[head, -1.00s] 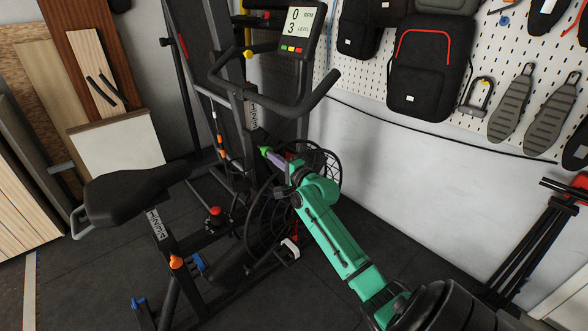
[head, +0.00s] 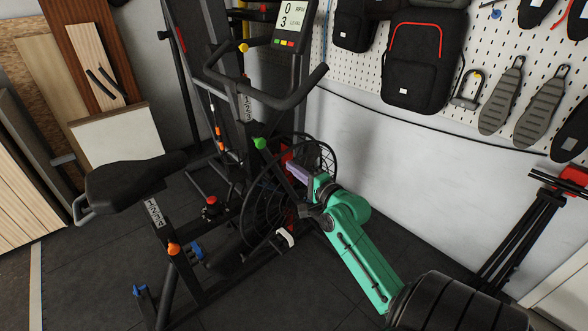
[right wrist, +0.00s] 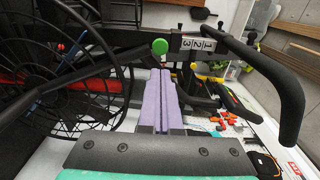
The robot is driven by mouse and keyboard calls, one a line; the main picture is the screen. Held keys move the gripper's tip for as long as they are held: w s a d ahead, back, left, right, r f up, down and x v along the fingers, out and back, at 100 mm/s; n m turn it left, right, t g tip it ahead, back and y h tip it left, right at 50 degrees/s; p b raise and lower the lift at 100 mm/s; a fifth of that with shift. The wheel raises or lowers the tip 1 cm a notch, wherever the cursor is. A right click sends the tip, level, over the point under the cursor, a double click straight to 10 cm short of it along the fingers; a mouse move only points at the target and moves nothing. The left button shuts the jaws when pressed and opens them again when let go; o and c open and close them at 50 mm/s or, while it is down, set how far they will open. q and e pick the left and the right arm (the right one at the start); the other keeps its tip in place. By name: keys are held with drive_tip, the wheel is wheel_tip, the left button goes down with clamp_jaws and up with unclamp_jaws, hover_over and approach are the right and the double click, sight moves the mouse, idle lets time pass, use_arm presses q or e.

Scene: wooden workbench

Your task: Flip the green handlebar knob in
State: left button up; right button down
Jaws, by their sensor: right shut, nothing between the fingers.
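The green knob (head: 260,143) is on the front post of the black exercise bike, below the handlebar (head: 275,100). It also shows in the right wrist view (right wrist: 160,46), just beyond my fingertips and a little above them. My right gripper (head: 290,168) has purple fingers that are shut and empty. In the head view it is to the right of the knob and slightly lower, with a visible gap between them. In the right wrist view the purple fingers (right wrist: 159,82) lie side by side, pointing toward the knob. My left gripper is not in view.
The black fan wheel (head: 262,205) is close to my right gripper. The bike seat (head: 130,185) is at the left, and an orange knob (head: 173,248) is low on the frame. Bags hang on the pegboard (head: 490,45).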

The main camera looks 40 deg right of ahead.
drive_tip(key=s+a+f+n+g+p, duration=0.1)
drive_tip(key=s+f+n+g+p, duration=0.15)
drive_tip(key=f, duration=0.75)
drive_tip(key=s+a+f+n+g+p, duration=0.1)
drive_tip(key=s+f+n+g, duration=0.2)
drive_tip(key=f, duration=0.6)
drive_tip(key=s+a+f+n+g+p, duration=0.2)
drive_tip(key=s+f+g, duration=0.15)
drive_tip(key=f, duration=0.65)
drive_tip(key=s+a+f+n+g+p, duration=0.1)
drive_tip(key=s+a+f+n, duration=0.3)
drive_tip(key=s, duration=0.6)
drive_tip(key=s+a+f+n+g+p, duration=0.2)
drive_tip(key=s+a+f+n+g, duration=0.2)
drive_tip(key=s, duration=0.6)
drive_tip(key=s+a+f+n+g+y+p, duration=0.1)
drive_tip(key=s+a+f+n+g, duration=0.2)
drive_tip(key=s+f, duration=0.5)
drive_tip(key=s+a+n, duration=0.1)
drive_tip(key=s+n, duration=0.1)
drive_tip(key=s, duration=0.1)
drive_tip(key=shift+n+p, duration=0.3)
drive_tip(key=shift+n, duration=0.05)
drive_tip(key=shift+s+a, duration=0.1)
